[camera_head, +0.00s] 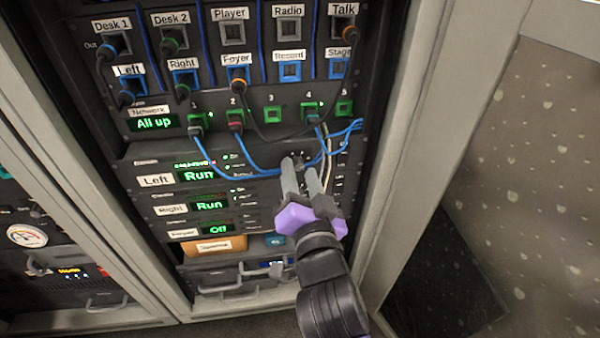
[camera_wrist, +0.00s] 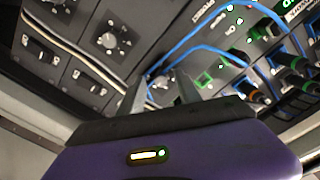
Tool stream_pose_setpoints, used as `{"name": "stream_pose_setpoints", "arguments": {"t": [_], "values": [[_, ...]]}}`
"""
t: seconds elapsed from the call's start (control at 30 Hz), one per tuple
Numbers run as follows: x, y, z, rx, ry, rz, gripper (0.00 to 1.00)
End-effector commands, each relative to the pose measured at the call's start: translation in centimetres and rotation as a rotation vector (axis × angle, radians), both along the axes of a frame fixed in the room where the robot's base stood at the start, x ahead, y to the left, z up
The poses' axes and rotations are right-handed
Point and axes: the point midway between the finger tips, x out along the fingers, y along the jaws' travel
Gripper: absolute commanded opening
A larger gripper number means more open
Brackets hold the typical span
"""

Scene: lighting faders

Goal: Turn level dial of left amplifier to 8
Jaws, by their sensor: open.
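The left amplifier (camera_head: 155,181), labelled "Left", is in the rack in the head view, with a green "Run" display (camera_head: 197,175). My gripper (camera_head: 299,165) is open, its two fingers pointing at the right part of that amplifier's panel and covering it in the head view. In the wrist view a small round dial (camera_wrist: 159,83) shows between the fingertips, partly hidden by a blue cable and the fingers. I cannot tell its setting or whether the fingers touch it.
Blue cables (camera_head: 240,165) hang from the network unit (camera_head: 150,123) across the left amplifier's panel, close to my fingers. The right amplifier (camera_head: 172,209) is just below. A patch panel with plugged cables is above. The grey cabinet frame (camera_head: 395,165) is to the right.

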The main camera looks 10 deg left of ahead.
Motion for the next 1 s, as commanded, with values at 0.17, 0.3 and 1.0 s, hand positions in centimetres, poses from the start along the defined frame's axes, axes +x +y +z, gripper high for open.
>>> {"name": "stream_pose_setpoints", "arguments": {"t": [0.17, 0.3, 1.0], "values": [[-2.2, -0.6, 0.2, 0.000, 0.004, 0.002, 0.41], [-4.3, -1.2, 0.1, -0.002, 0.003, 0.002, 0.41], [-7.2, -2.0, -0.1, 0.000, 0.002, 0.001, 0.41]]}}
